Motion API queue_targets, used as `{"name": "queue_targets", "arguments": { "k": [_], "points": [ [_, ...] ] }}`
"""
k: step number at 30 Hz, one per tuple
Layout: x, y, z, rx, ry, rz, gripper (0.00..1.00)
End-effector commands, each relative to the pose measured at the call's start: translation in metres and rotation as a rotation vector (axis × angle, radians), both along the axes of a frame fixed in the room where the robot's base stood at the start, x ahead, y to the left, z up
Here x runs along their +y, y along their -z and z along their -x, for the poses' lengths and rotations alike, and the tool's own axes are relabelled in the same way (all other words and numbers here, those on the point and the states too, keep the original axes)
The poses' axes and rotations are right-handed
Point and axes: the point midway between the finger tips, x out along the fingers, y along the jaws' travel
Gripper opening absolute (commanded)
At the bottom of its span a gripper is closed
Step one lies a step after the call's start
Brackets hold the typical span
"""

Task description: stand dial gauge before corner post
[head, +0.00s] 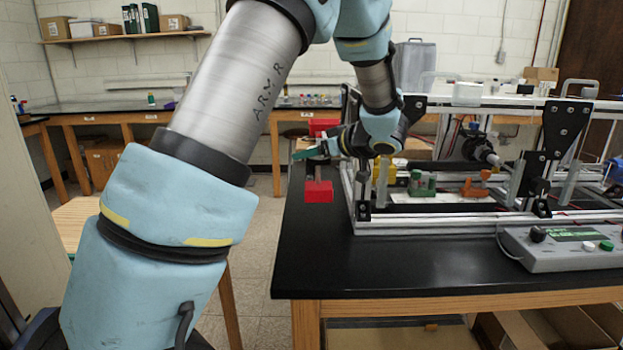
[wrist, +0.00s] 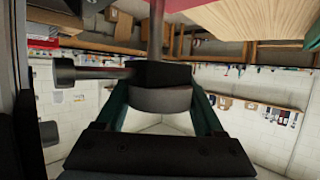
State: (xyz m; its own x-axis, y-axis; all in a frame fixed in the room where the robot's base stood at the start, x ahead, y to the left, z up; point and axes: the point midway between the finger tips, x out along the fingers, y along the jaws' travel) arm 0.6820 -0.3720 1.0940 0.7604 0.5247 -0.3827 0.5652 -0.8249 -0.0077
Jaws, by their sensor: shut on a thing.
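The dial gauge stand shows in the head view as a red block base (head: 318,191) with a short grey post, hanging below my gripper (head: 311,153). In the wrist view the teal fingers of my gripper (wrist: 160,92) are shut on the dark round body of the dial gauge (wrist: 160,101). Its post runs to a red base (wrist: 190,5) at the top edge. The base looks upright, near the table's left edge; I cannot tell if it touches the top. The corner post (head: 362,195) of the aluminium frame stands just right of it. My wrist hides part of the post.
The black table (head: 400,265) has clear room in front of the frame. A grey control box (head: 565,247) sits at the front right. Green (head: 422,184) and orange (head: 475,187) parts are inside the frame. A red block (head: 322,127) shows behind my gripper.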

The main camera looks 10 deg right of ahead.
Motion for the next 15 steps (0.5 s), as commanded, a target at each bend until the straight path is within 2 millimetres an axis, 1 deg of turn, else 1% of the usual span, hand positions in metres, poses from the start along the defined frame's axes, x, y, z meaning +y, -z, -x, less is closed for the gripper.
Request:
{"name": "queue_targets", "arguments": {
  "k": [1,3,11,15],
  "points": [
    [-0.001,0.009,0.0,0.0,0.002,-0.004,0.0],
    [-0.001,0.02,0.0,0.0,0.003,-0.002,0.0],
    [-0.001,0.04,0.0,-0.001,0.001,-0.002,0.0],
    [-0.001,0.06,0.0,0.0,0.002,-0.002,0.0]
  ]
}}
